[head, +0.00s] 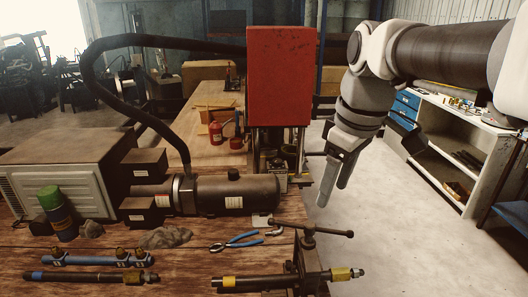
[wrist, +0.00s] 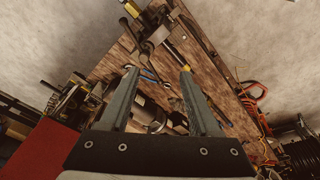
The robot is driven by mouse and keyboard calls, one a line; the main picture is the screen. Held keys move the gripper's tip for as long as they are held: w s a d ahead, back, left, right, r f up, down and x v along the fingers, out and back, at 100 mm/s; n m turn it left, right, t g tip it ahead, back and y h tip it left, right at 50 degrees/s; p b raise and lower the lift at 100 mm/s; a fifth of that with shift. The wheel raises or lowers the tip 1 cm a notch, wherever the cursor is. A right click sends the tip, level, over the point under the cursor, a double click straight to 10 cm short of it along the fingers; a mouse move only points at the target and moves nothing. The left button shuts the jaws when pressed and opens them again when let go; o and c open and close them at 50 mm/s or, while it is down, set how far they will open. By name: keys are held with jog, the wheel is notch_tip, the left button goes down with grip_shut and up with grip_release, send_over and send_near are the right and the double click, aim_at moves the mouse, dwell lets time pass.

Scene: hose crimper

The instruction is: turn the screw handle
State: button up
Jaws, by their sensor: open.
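The screw handle (head: 330,232), a dark thin bar through an upright screw head, sits on top of a clamp (head: 309,262) at the workbench's right front corner. In the wrist view the screw handle (wrist: 135,34) shows as a dark bar beyond my fingertips, near the top. A rod with yellow bands (head: 240,282) lies through the clamp. My gripper (head: 332,196) is open and empty, with its fingers pointing down. In the head view it appears above and behind the handle, clear of it. In the wrist view my gripper (wrist: 158,71) has a wide gap between its fingers.
Blue-handled pliers (head: 242,239) lie on the bench (head: 200,260) left of the handle. A red machine block (head: 281,76) stands behind, with a dark cylinder (head: 235,193) and a black hose (head: 96,62) to its left. Bare floor lies right of the bench, before a shelf unit (head: 450,165).

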aim_at(310, 224)
jog(key=w+r+n+g, duration=0.1)
jog(key=w+n+g, duration=0.1)
jog(key=w+n, duration=0.55)
jog(key=shift+m+h, duration=0.4)
jog(key=shift+m, duration=0.25)
jog(key=f, duration=0.5)
jog(key=w+f, duration=0.1)
jog(key=f, duration=1.1)
jog(key=shift+w+a+f, duration=0.15)
jog(key=shift+a, duration=0.25)
grip_shut()
